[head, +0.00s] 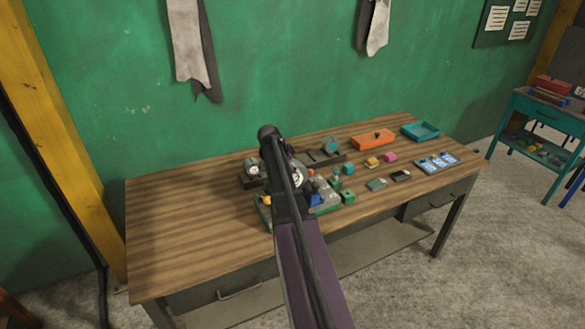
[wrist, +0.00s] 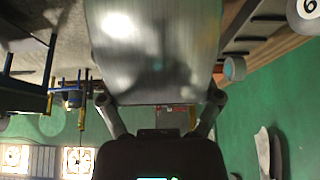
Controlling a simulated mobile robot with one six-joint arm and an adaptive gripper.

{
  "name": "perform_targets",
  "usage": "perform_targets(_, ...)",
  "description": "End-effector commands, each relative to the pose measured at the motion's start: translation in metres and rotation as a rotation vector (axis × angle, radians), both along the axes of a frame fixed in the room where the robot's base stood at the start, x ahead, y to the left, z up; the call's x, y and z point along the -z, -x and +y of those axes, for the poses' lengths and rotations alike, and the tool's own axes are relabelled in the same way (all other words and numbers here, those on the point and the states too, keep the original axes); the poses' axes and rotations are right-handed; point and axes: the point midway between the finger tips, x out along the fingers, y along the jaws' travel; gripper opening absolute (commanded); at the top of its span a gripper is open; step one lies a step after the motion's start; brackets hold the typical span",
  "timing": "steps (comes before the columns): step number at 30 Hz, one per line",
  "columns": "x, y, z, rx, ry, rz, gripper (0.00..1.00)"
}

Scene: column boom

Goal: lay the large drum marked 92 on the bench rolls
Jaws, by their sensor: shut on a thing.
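My gripper (wrist: 161,98) is shut on a large grey metal drum (wrist: 150,50), with one finger on each side of it in the wrist view. The number on this drum cannot be read there. In the head view my arm reaches over the bench (head: 190,222) and hides much of what is behind it. A pale round face with a dark mark (head: 299,178) shows just right of the arm; I cannot tell whether it is the held drum. A smaller round drum (head: 253,169) sits in a dark stand left of the arm. I cannot make out the bench rolls clearly.
Several small blocks and parts crowd the bench right of my arm. An orange box (head: 372,140), a teal tray (head: 421,131) and blue-and-white cards (head: 437,162) lie farther right. The bench's left part is clear. A teal side table (head: 540,106) stands at the right.

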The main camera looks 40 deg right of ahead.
Motion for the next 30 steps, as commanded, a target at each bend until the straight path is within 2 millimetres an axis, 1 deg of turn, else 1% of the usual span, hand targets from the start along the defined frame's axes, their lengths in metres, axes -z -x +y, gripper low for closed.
perform_targets(13,0.0008,-0.0001,0.0001,0.000,0.001,0.000,0.21)
perform_targets(14,0.0008,-0.0001,0.0001,0.000,0.001,0.000,0.85)
perform_targets(15,0.0008,-0.0001,0.0002,0.000,0.001,0.000,0.97)
perform_targets(16,0.0008,-0.0001,0.0002,0.000,0.001,0.000,1.00)
perform_targets(30,0.0011,-0.0002,0.0005,-0.001,0.000,0.000,1.00)
